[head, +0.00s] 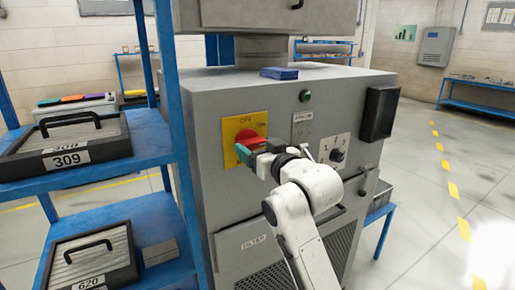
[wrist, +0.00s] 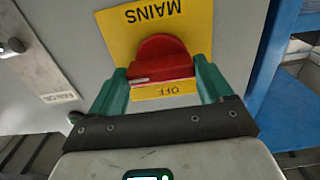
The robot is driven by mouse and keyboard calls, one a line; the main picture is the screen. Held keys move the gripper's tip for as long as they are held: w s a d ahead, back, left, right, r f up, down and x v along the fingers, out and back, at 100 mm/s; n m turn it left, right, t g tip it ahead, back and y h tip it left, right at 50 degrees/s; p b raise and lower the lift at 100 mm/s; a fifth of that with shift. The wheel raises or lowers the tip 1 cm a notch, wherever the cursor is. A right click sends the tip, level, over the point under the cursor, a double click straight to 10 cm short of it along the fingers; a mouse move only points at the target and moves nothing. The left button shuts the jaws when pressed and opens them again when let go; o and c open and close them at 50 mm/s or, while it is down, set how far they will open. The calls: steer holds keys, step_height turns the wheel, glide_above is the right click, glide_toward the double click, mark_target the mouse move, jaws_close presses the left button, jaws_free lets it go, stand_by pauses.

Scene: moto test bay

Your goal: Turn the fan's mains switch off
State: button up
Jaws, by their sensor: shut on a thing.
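The mains switch is a red rotary knob (head: 249,138) on a yellow plate (head: 231,128) on the front of the grey cabinet. The wrist view shows the red knob (wrist: 163,58) close up on the yellow plate (wrist: 200,20), with MAINS and OFF printed upside down there. My gripper (head: 253,148) reaches the knob from the front. In the wrist view, the green fingers of my gripper (wrist: 162,73) are on either side of the knob and shut on it. Part of the plate is hidden behind the fingers, and which mark the knob points at is unclear.
A blue shelf (head: 160,140) with numbered cases stands close on the left. A smaller black selector (head: 337,155), a green button (head: 305,96) and a black box (head: 379,113) are on the cabinet front. A blue block (head: 279,73) lies on top. Floor at right is clear.

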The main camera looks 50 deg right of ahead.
steer(key=shift+c, duration=1)
steer(key=n, duration=0.4)
steer(key=shift+r+n, duration=0.1)
steer(key=shift+n, duration=0.3)
steer(key=n, duration=0.4)
steer(key=shift+b, duration=0.35)
steer(key=n, duration=0.5)
steer(key=shift+a+b, duration=0.1)
steer(key=shift+b, duration=0.3)
steer(key=shift+a+n+b, duration=0.1)
steer(key=shift+n+b, duration=0.35)
steer(key=shift+n, duration=1.65)
